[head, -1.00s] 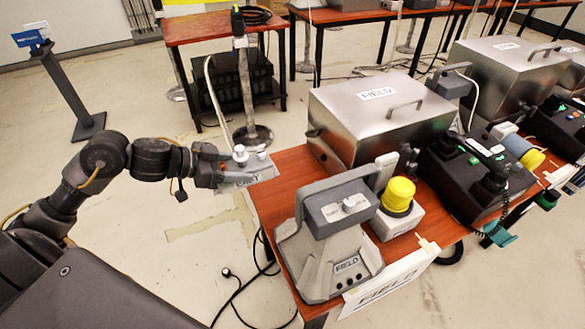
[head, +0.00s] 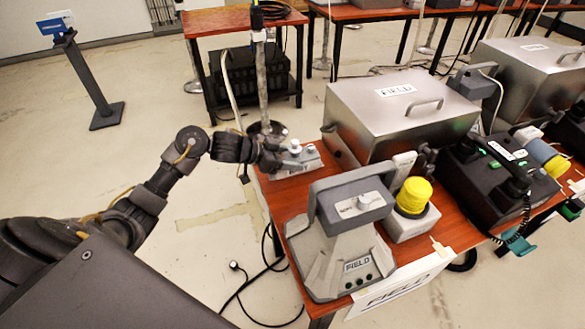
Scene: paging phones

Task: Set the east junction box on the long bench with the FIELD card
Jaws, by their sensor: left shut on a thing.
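My left gripper (head: 270,158) is shut on a small grey junction box (head: 296,163) with light knobs on top. A white FIELD card (head: 402,284) hangs at the bench's near edge. My right gripper is not in view.
On the bench stand a grey FIELD unit (head: 345,250), a yellow-topped box (head: 411,200), a silver FIELD case (head: 395,120) and a black phone set (head: 490,175). A strip of bare wood lies between the junction box and the grey unit. Cables lie on the floor.

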